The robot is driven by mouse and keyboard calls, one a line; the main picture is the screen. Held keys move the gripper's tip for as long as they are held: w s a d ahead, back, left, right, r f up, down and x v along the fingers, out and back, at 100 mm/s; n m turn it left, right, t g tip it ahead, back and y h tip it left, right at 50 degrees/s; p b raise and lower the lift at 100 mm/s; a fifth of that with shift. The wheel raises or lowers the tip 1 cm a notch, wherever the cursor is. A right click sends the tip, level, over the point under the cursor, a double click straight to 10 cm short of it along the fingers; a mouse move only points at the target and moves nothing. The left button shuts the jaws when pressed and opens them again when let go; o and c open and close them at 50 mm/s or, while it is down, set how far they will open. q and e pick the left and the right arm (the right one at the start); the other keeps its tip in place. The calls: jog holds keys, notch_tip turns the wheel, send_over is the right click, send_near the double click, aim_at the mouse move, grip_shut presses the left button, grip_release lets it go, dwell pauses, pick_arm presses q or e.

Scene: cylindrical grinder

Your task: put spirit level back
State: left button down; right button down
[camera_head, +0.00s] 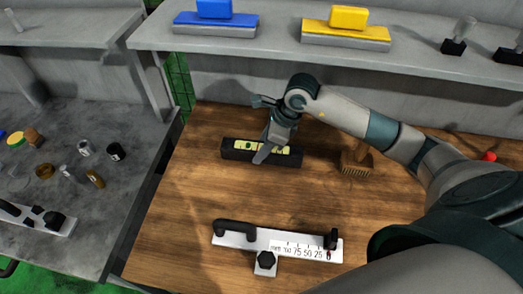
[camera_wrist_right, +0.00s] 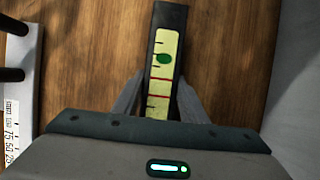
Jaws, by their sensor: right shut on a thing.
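The spirit level (camera_head: 237,150) is a dark bar with a yellow-green scale face, at the back left of the wooden table. My right gripper (camera_head: 264,155) reaches down over its middle and is shut on it. In the right wrist view the level (camera_wrist_right: 163,60) stands out between the two fingers of the right gripper (camera_wrist_right: 158,98), with a green bubble and red lines on its face. I cannot tell whether the level touches the table or is slightly above it. My left gripper is not in view.
A white scale (camera_head: 285,247) with black handles lies at the front of the wooden table. A brush (camera_head: 357,162) lies right of the level. A shelf (camera_head: 270,40) behind holds a blue block (camera_head: 215,22) and a yellow block (camera_head: 347,22). A grey table (camera_head: 90,115) stands left.

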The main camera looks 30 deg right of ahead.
jog(key=shift+f, duration=0.25)
jog(key=c, duration=1.1)
grip_release()
jog(key=shift+f, duration=0.15)
jog(key=shift+r, duration=0.2)
